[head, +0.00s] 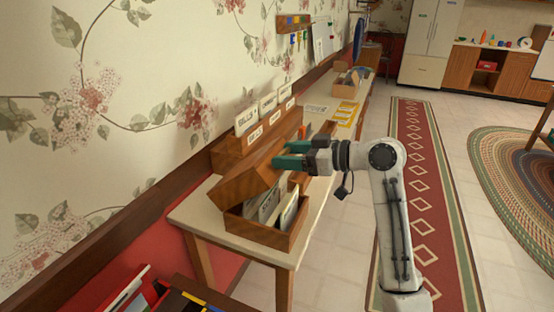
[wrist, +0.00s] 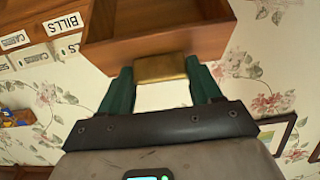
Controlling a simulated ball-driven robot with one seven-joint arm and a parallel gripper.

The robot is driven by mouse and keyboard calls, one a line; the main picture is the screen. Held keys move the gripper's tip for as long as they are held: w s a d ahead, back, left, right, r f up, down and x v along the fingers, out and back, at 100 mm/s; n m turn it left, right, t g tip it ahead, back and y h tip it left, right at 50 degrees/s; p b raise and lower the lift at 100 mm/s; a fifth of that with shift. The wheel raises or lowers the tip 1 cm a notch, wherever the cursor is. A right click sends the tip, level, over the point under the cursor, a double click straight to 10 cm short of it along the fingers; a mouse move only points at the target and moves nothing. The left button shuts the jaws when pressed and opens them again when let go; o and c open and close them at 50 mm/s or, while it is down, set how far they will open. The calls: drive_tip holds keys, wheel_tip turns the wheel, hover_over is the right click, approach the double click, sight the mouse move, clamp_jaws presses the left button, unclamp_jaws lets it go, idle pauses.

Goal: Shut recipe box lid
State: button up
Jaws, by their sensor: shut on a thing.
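The wooden recipe box (head: 262,235) stands near the front end of the narrow table, with several cards (head: 288,212) upright inside it. Its lid (head: 243,184) is raised and tilted over the box on the wall side. My gripper (head: 283,156) is at the lid's upper edge in the head view. In the wrist view, my green fingers (wrist: 160,72) are shut on a brass-coloured tab (wrist: 161,68) on the edge of the wooden lid (wrist: 190,47). The fingers' exact contact is small and partly hidden in the head view.
A wooden card holder (head: 232,151) with labelled dividers stands behind the box against the wallpapered wall. The pale table (head: 196,212) has yellow strips (head: 345,113) and an open box (head: 347,82) farther along. A red bin (head: 125,292) is at lower left. Floor right of the table is clear.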

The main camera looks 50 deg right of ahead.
drive_tip(key=s+d+f+t+y+b, duration=0.1)
drive_tip(key=s+f+t+b, duration=0.2)
drive_tip(key=f+b, duration=0.4)
drive_tip(key=s+b, duration=0.1)
drive_tip(key=b, duration=0.3)
drive_tip(key=shift+s+d+t, duration=0.4)
drive_tip(key=o, duration=1.5)
drive_tip(key=v, duration=1)
drive_tip(key=shift+s+d+f, duration=0.15)
drive_tip(key=shift+s, duration=0.15)
